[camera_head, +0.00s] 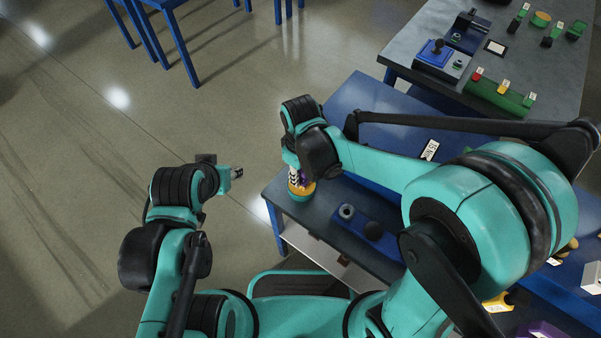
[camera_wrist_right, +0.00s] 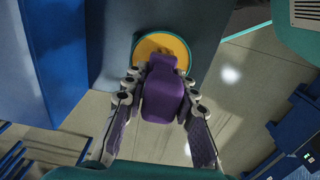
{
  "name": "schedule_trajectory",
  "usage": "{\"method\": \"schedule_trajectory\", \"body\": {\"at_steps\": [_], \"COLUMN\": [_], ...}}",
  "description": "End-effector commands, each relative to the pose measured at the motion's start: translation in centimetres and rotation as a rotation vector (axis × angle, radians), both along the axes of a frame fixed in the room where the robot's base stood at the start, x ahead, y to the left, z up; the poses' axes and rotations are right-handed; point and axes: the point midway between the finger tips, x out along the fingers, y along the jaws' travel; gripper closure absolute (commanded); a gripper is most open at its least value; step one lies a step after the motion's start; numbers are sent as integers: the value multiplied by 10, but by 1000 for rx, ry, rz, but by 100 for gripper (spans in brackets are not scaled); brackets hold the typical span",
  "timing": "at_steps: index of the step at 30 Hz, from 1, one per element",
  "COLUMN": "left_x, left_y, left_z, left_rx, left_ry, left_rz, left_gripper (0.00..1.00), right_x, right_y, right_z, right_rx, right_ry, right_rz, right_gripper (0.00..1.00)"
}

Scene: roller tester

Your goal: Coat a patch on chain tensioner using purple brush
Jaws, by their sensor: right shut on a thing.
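My right gripper (camera_head: 297,180) is at the near table's left corner, pointing down. In the wrist view its fingers (camera_wrist_right: 165,110) are shut on the purple brush (camera_wrist_right: 162,85), whose broad purple body shows between them. The brush end is over a round orange-yellow pot (camera_wrist_right: 172,45) with a teal rim; the pot also shows in the head view (camera_head: 303,193). Whether the bristles touch its surface is hidden. My left gripper (camera_head: 237,173) is over the floor, away from the table; its finger opening is too small to tell. I cannot identify the chain tensioner for certain.
A blue block with a grey ring and dark knob (camera_head: 373,230) is right of the pot. A grey table (camera_head: 403,58) behind holds blue and green fixtures. A purple item (camera_head: 545,330) and a yellow one (camera_head: 497,302) are at lower right. The floor at left is clear.

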Motion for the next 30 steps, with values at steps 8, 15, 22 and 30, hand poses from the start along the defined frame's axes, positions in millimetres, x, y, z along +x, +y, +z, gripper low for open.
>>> {"method": "schedule_trajectory", "body": {"at_steps": [8,15,22,30], "left_x": [0,0,0,0], "left_y": [0,0,0,0], "left_z": [-1,5,22,40], "left_rx": [0,0,0,0], "left_ry": [0,0,0,0], "left_rz": [0,0,0,0], "left_gripper": [60,60,60,60], "right_x": [-1,-1,-1,-1], "right_y": [0,0,0,0], "right_z": [-2,5,26,49], "right_rx": [1,0,1,1], "right_ry": [1,1,1,1], "right_rz": [0,0,0,0], "right_gripper": [100,100,100,100]}}
